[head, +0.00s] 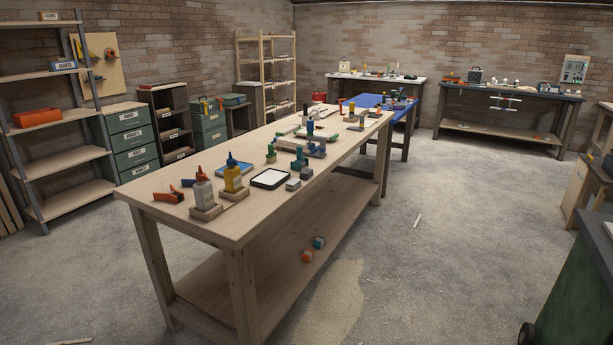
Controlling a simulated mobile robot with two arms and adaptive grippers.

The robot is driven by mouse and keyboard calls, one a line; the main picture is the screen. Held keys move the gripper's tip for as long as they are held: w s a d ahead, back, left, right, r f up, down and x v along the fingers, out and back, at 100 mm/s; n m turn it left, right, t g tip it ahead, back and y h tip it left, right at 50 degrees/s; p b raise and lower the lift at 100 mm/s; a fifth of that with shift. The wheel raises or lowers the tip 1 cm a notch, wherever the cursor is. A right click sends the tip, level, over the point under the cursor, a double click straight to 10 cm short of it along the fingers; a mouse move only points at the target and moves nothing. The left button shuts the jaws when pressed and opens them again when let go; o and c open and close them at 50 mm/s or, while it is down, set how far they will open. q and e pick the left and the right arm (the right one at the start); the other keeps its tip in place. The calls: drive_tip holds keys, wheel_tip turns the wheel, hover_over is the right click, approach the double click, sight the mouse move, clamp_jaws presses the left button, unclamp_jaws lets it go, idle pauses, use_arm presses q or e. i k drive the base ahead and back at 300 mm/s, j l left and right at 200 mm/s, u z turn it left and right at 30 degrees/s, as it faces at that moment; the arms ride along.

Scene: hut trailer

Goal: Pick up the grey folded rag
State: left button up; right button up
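I cannot make out a grey folded rag for certain. Two small grey pieces, one nearer (293,184) and one just behind it (306,173), lie on the long wooden workbench (225,220), right of a black-rimmed white tray (256,184). They are too small to tell whether either is folded cloth. Neither of my grippers is in view.
A green bin (575,290) stands at right. The concrete floor between is mostly clear.

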sight(306, 174)
drive_tip(key=u, duration=0.85)
drive_tip(key=i+l+u, duration=0.25)
drive_tip(key=l+u, duration=0.25)
drive_tip(key=l, duration=0.15)
drive_tip(key=i+l+u, duration=0.1)
drive_tip(key=l+u, duration=0.35)
drive_tip(key=l, duration=0.2)
drive_tip(key=l+u, duration=0.5)
drive_tip(key=l, duration=0.25)
